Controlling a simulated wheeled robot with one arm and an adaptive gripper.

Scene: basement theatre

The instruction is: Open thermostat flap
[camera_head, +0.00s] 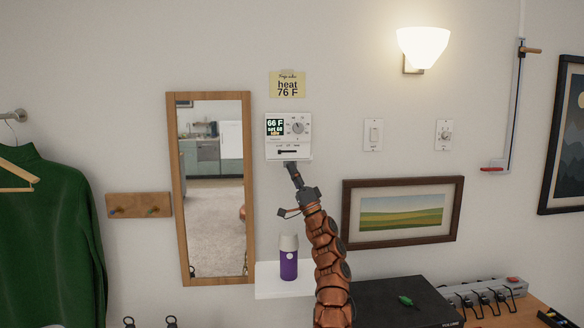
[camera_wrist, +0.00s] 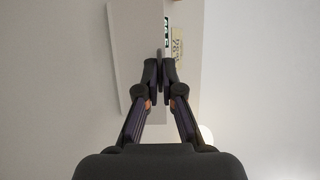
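The white wall thermostat (camera_head: 289,126) shows a lit display reading 66 F, set 66, idle. A round dial sits at its right and a slider below. A pale strip (camera_head: 290,158) juts out along its bottom edge; whether this is the flap standing lowered, I cannot tell. My gripper (camera_head: 293,168) is just below that edge, pointing up at it. In the wrist view my fingers (camera_wrist: 161,72) are drawn together, with pale casing (camera_wrist: 130,60) behind and left of them. Nothing clearly held shows between the tips; contact cannot be judged.
A yellow note (camera_head: 287,84) reading heat 76 F is above the thermostat. A wood-framed mirror (camera_head: 176,190) hangs left, a landscape picture (camera_head: 402,212) lower right. A purple bottle (camera_head: 289,262) stands on a white shelf (camera_head: 272,290) below.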

